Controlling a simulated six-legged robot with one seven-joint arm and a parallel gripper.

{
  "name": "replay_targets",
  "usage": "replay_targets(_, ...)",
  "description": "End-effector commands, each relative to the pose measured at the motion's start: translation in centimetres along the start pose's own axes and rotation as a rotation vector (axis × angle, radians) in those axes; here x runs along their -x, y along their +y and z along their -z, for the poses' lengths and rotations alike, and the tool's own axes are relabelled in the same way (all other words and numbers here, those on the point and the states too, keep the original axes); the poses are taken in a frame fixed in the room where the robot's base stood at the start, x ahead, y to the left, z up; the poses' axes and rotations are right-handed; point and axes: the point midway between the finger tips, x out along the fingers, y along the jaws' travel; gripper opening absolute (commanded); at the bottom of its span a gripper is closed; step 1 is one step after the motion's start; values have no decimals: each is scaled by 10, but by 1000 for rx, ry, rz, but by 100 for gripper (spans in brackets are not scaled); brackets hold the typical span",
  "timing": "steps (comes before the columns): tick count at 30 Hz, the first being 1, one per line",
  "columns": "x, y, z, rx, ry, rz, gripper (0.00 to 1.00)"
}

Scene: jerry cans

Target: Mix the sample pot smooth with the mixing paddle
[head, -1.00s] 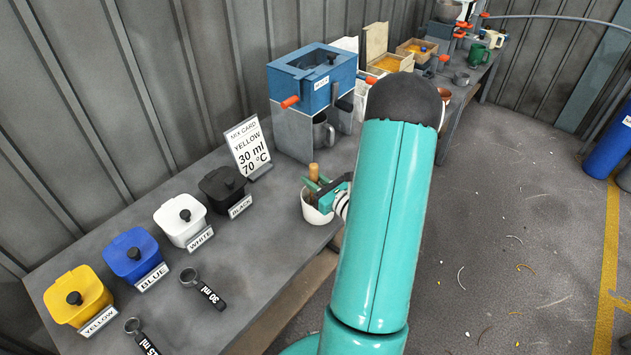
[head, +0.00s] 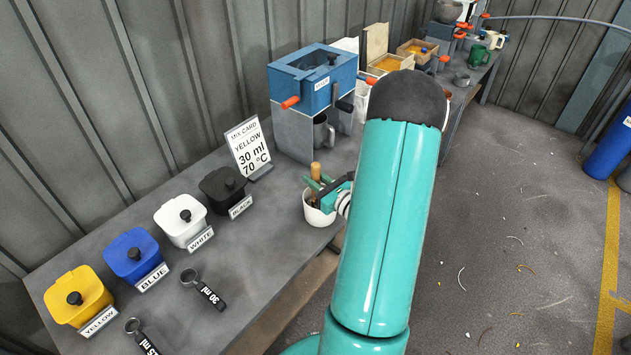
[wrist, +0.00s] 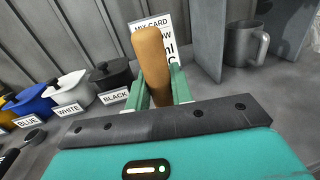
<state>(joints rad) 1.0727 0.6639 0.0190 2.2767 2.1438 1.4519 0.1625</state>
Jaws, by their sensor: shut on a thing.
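A white pot (head: 319,211) stands at the front edge of the table, partly hidden by my gripper. A wooden handle (head: 315,170) stands up out of it, apparently the mixing paddle. In the wrist view the paddle handle (wrist: 152,70) rises between the green fingers, tilted slightly. My gripper (head: 327,186) is over the pot, and it also shows in the wrist view (wrist: 158,95), shut on the handle. The paddle's lower end and the pot's contents are hidden.
A mix card (head: 248,146) reads yellow, 30 ml, 70 °C. Yellow (head: 78,296), blue (head: 133,256), white (head: 181,221) and black (head: 222,188) tubs line the table. A blue mill-like box (head: 312,80) stands behind, with a grey mug (head: 322,132) beneath. A 30 ml scoop (head: 203,289) lies in front.

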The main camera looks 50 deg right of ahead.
Motion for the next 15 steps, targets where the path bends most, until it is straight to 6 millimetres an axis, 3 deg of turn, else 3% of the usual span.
replay_targets(15, 0, 0, -38, 2, 0, 0, 0)
